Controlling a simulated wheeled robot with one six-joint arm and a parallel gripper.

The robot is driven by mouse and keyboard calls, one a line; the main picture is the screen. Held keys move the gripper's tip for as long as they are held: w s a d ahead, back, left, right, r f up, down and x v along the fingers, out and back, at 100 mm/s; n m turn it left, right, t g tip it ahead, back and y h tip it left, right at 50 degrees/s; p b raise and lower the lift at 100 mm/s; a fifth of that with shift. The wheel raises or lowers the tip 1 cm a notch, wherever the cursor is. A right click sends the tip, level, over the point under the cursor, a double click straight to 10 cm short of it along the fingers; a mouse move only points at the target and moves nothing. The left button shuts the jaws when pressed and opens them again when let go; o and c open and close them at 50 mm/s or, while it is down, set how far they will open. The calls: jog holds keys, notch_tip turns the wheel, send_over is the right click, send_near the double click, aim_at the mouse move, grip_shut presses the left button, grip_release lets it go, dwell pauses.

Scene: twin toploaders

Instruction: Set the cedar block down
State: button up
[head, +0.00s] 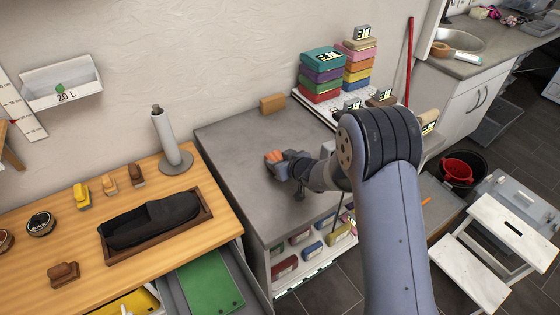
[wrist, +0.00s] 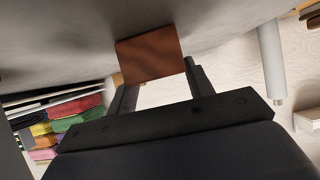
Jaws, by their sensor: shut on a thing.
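The cedar block (wrist: 152,55) is reddish brown and sits between the two fingers of my gripper (wrist: 158,82) in the wrist view. In the head view the cedar block (head: 274,156) shows as a small orange-brown piece at the tip of my gripper (head: 279,160), over the grey counter top (head: 232,140). My gripper is shut on it. The block is at or close above the counter; I cannot tell whether it touches. The fingers partly hide its lower part in the head view.
A tan block (head: 271,103) stands at the counter's back near the wall. Stacks of coloured folded cloths (head: 322,75) stand at the back right. A paper roll holder (head: 168,140) stands on the wooden bench (head: 75,240) at left. Grey counter around my gripper is clear.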

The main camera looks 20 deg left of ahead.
jog(key=o, duration=1)
